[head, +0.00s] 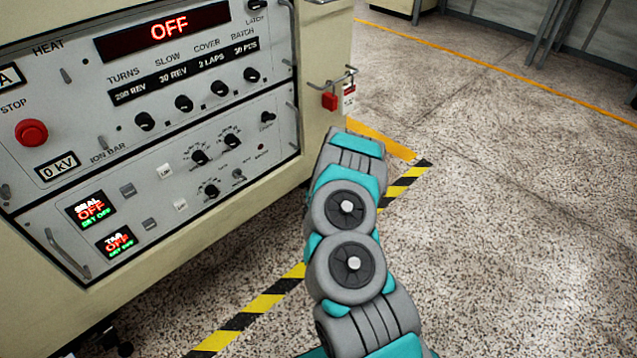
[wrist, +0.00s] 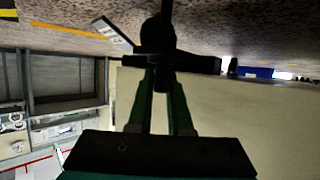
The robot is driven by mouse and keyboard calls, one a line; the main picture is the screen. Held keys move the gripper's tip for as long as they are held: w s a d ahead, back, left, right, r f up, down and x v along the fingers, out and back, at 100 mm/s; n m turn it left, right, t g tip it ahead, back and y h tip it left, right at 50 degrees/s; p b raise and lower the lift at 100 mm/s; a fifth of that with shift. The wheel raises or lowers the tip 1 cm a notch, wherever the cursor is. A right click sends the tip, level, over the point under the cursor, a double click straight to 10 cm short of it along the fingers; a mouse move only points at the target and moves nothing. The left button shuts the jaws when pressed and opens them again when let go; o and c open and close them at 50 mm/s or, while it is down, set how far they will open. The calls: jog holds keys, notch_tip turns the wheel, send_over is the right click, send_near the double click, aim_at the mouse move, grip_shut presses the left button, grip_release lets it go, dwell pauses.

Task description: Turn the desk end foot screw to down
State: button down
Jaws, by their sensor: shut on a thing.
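In the wrist view, which appears upside down, the green fingers of my gripper (wrist: 161,82) are shut on a black part, which I take to be the foot screw (wrist: 160,38). It has a dark rounded body, a crossbar and a thin stem towards the floor. A small pale tag with blurred lettering (wrist: 113,35) sits beside it. The screw is dark, so its turn position cannot be read. In the head view my arm reaches to the cabinet's right corner; the gripper and this screw are hidden there.
The beige cabinet (head: 240,190) carries a control panel (head: 160,110), its display reading OFF. Black-yellow tape (head: 262,303) marks the speckled floor. Open floor (head: 520,200) lies to the right.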

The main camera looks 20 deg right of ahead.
jog(key=m+h, duration=0.1)
jog(key=m+g+h, duration=0.2)
jog(key=shift+w+a, duration=0.2)
jog(key=shift+a, duration=0.05)
jog(key=shift+d+m+g+h+b, duration=0.2)
jog(key=shift+m+g+h+b, duration=0.8)
jog(key=shift+m+g+h, duration=0.95)
jog(key=shift+s+m, duration=0.1)
jog(key=shift+m, duration=0.35)
jog(key=c, duration=0.8)
grip_release()
jog(key=shift+c, duration=0.2)
jog(key=shift+y, duration=0.25)
jog(key=v, duration=0.7)
jog(key=shift+a+r+p, duration=0.2)
jog(key=shift+a+p, duration=0.1)
jog(key=shift+p, duration=0.05)
